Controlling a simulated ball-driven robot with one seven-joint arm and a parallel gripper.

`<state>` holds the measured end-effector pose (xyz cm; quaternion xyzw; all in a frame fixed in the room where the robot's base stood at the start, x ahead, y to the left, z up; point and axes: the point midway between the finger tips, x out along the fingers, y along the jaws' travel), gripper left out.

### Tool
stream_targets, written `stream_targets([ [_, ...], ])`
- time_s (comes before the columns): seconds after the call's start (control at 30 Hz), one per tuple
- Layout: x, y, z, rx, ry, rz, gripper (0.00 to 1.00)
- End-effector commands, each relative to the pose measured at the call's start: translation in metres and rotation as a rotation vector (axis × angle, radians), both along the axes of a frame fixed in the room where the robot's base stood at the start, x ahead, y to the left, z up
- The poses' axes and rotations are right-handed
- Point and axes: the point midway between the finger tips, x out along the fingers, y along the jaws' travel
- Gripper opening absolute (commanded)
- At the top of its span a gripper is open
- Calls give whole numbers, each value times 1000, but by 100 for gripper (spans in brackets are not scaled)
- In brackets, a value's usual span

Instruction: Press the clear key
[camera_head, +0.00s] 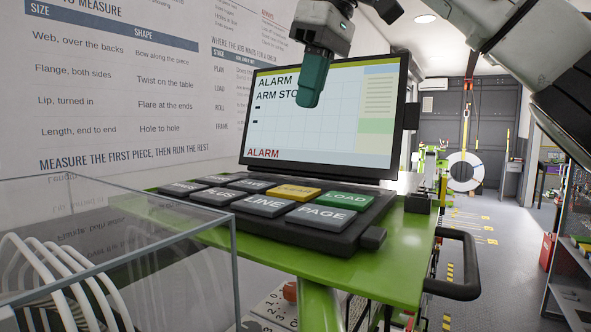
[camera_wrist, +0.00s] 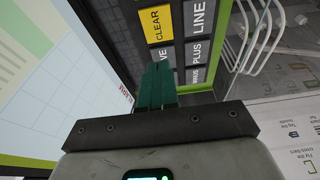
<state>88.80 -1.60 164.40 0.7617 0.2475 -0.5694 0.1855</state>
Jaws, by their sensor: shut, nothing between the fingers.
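The clear key is the yellow key (camera_head: 295,191) in the back row of the dark keypad (camera_head: 340,243). In the wrist view the yellow key (camera_wrist: 156,24) reads CLEAR and lies beyond my fingertips. My gripper (camera_head: 311,98) has green fingers, shut and empty, pointing down. In the head view it hangs above the keypad, in front of the screen (camera_head: 375,140), covering part of its text. In the wrist view the fingertips (camera_wrist: 161,68) overlap a grey key ending in "VE". The screen shows ALARM at top and in red at bottom.
A green LOAD key (camera_head: 336,199) sits to the right of the yellow key, with grey LINE (camera_head: 264,206) and PAGE (camera_head: 321,217) keys in front. The keypad stands on a green shelf (camera_head: 400,280). A clear-walled bin (camera_head: 234,270) of white curved pieces stands at front left.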

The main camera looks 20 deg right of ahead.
Motion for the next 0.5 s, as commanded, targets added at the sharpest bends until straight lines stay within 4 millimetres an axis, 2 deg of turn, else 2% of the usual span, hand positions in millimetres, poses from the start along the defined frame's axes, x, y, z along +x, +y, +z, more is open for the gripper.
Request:
stream_targets([
  [0.2,9,7,-41,4,2,4,0],
  [0.5,20,15,-91,3,2,3,0],
])
